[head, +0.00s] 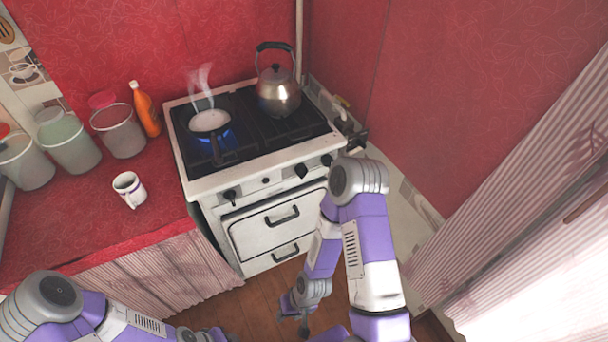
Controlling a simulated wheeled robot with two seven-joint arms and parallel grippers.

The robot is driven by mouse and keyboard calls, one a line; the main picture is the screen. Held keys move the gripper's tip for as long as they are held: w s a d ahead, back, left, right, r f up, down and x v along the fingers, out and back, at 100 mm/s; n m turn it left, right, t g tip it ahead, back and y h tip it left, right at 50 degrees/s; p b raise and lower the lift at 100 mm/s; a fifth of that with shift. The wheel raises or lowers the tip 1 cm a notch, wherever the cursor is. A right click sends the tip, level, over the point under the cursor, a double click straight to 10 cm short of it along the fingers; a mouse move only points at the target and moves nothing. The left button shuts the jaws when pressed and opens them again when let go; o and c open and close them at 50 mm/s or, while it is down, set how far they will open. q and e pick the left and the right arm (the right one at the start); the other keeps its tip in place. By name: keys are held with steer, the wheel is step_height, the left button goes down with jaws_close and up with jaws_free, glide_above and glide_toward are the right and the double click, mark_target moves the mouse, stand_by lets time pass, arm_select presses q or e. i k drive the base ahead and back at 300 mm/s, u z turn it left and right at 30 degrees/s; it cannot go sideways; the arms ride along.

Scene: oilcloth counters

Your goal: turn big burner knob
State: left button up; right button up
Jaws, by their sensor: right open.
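The white stove (205,190) stands against the red wall. Its front panel carries a dark knob at the left (230,196), a small round one in the middle (265,181), a knob right of it (301,171) and one at the right end (326,160). I cannot tell which is the big burner's. A steaming pan (209,121) sits over a blue flame on the left side. My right gripper (293,315) is open and empty, low over the floor, below and apart from the knobs. My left gripper (205,335) is mostly cut off at the bottom edge.
A kettle (279,95) stands on the stove's back right. The red counter (75,210) at left holds a mug (129,188), an orange bottle (146,110) and several jars. Oven door handles (283,216) protrude below the panel. The wooden floor (240,308) in front is clear.

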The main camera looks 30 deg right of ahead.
mark_target(301, 170)
steer(key=u, duration=1.2)
steer(key=i, duration=0.35)
steer(key=z, duration=1.35)
